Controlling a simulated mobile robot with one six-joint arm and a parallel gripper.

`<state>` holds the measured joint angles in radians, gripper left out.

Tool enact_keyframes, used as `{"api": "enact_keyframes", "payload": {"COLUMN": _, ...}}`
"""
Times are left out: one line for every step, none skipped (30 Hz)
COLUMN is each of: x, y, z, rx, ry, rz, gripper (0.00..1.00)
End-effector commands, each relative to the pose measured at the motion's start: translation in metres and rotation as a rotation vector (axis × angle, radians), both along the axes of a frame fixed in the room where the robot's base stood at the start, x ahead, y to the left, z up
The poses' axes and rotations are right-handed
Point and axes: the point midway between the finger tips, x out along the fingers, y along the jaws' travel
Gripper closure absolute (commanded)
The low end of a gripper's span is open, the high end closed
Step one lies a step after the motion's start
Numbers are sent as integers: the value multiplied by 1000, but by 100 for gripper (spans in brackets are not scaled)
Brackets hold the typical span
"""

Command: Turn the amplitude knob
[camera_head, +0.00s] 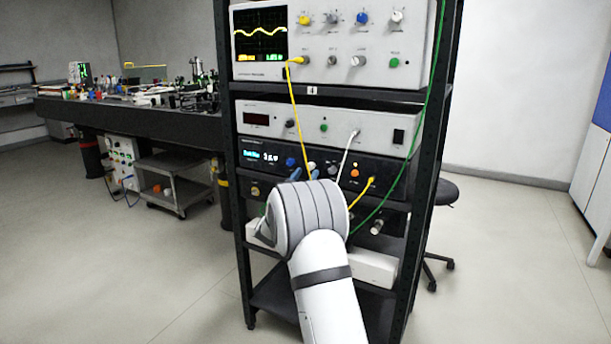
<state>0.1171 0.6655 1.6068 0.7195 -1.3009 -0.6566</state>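A black instrument (345,186) with a lit blue display sits on the rack. Its front carries a blue knob (290,162), a pale knob (311,166) and an orange button or knob (354,173). The labels are too small to read, so I cannot tell which is the amplitude knob. My gripper (305,175) is mostly hidden behind my white and grey wrist. Small grey-blue parts, seemingly its fingertips, show just above the wrist, near the pale knob. I cannot tell whether they touch it or how wide they are apart.
An oscilloscope (412,74) and a grey instrument (380,123) sit above in the black rack (424,176). A yellow cable (295,115), a white cable (346,152) and a green cable (424,100) hang across the front. A dark optical bench (140,122) stands left; floor is clear at front left.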

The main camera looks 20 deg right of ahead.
Motion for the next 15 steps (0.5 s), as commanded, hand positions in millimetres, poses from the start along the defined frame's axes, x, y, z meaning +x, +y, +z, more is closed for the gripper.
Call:
{"api": "enact_keyframes", "payload": {"x": 3, "y": -5, "z": 2, "rx": 0, "ry": -1, "rz": -2, "gripper": 58}}
{"api": "enact_keyframes", "payload": {"x": 5, "y": -7, "z": 3, "rx": 0, "ry": -1, "rz": -2, "gripper": 58}}
{"api": "enact_keyframes", "payload": {"x": 7, "y": -9, "z": 4, "rx": 0, "ry": -1, "rz": -2, "gripper": 58}}
{"api": "enact_keyframes", "payload": {"x": 7, "y": -10, "z": 5, "rx": -1, "ry": -1, "rz": -1, "gripper": 58}}
{"api": "enact_keyframes", "payload": {"x": 8, "y": -11, "z": 6, "rx": 0, "ry": 0, "rz": -1, "gripper": 58}}
{"api": "enact_keyframes", "payload": {"x": 9, "y": -12, "z": 6, "rx": 0, "ry": 0, "rz": -1, "gripper": 58}}
{"api": "enact_keyframes", "payload": {"x": 9, "y": -12, "z": 6, "rx": 0, "ry": 0, "rz": -1, "gripper": 58}}
{"api": "enact_keyframes", "payload": {"x": 9, "y": -12, "z": 7, "rx": 0, "ry": 0, "rz": -1, "gripper": 58}}
{"api": "enact_keyframes", "payload": {"x": 9, "y": -12, "z": 7, "rx": -1, "ry": 1, "rz": 0, "gripper": 58}}
{"api": "enact_keyframes", "payload": {"x": 9, "y": -12, "z": 7, "rx": -1, "ry": 1, "rz": 0, "gripper": 58}}
{"api": "enact_keyframes", "payload": {"x": 9, "y": -12, "z": 7, "rx": -1, "ry": 1, "rz": 0, "gripper": 58}}
{"api": "enact_keyframes", "payload": {"x": 9, "y": -12, "z": 7, "rx": -1, "ry": 1, "rz": 0, "gripper": 58}}
{"api": "enact_keyframes", "payload": {"x": 9, "y": -12, "z": 7, "rx": -1, "ry": 1, "rz": 0, "gripper": 58}}
{"api": "enact_keyframes", "payload": {"x": 9, "y": -13, "z": 7, "rx": -1, "ry": 1, "rz": 0, "gripper": 59}}
{"api": "enact_keyframes", "payload": {"x": 9, "y": -13, "z": 7, "rx": -1, "ry": 1, "rz": 0, "gripper": 63}}
